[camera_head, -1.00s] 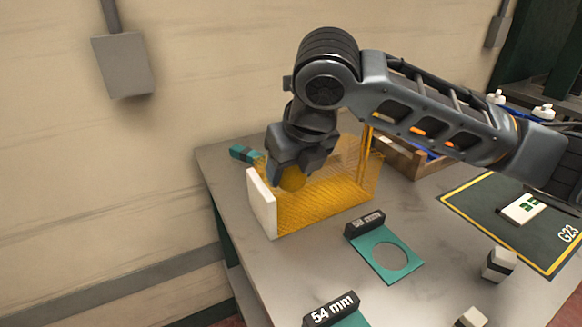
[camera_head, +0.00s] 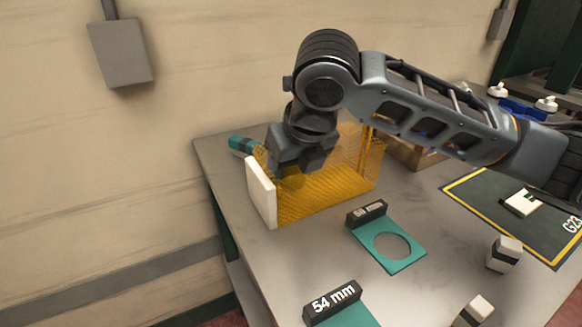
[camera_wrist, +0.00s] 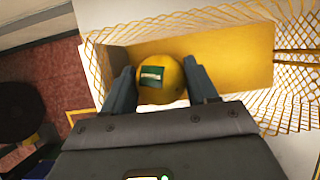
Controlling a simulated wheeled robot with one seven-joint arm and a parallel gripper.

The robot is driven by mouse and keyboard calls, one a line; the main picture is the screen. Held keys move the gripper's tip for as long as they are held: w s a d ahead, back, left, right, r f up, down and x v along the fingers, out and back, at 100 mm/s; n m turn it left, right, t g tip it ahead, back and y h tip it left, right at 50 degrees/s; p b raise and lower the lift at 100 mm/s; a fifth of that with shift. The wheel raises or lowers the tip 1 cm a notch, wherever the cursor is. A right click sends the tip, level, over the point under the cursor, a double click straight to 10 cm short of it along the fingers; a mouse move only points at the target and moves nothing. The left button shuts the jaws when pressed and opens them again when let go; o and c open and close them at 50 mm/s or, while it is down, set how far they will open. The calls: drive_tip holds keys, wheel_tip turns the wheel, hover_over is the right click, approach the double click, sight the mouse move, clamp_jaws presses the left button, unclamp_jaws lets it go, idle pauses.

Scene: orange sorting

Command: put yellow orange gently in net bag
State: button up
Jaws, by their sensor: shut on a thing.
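The yellow orange (camera_wrist: 162,82) is between the two fingers of my gripper (camera_wrist: 163,88) in the wrist view, with a green and white label on its upper face. My gripper is shut on it. The net bag (camera_wrist: 225,60) is a yellow mesh box with an open top, and the orange is over or inside its opening near one end. In the head view the net bag (camera_head: 325,198) stands on the table with a white end plate (camera_head: 261,191). My gripper (camera_head: 291,178) is down at its left part, and the orange shows dimly through the mesh there.
A teal ring gauge (camera_head: 411,259) and a 54 mm gauge (camera_head: 335,303) lie in front of the bag. Small black-and-white blocks (camera_head: 504,254) stand at the right. A teal item (camera_head: 243,147) lies behind the bag.

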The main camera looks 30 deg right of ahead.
drive_tip(key=o, duration=1.2)
drive_tip(key=shift+r, duration=0.15)
drive_tip(key=shift+r+p, duration=3)
drive_tip(key=shift+r, duration=0.9)
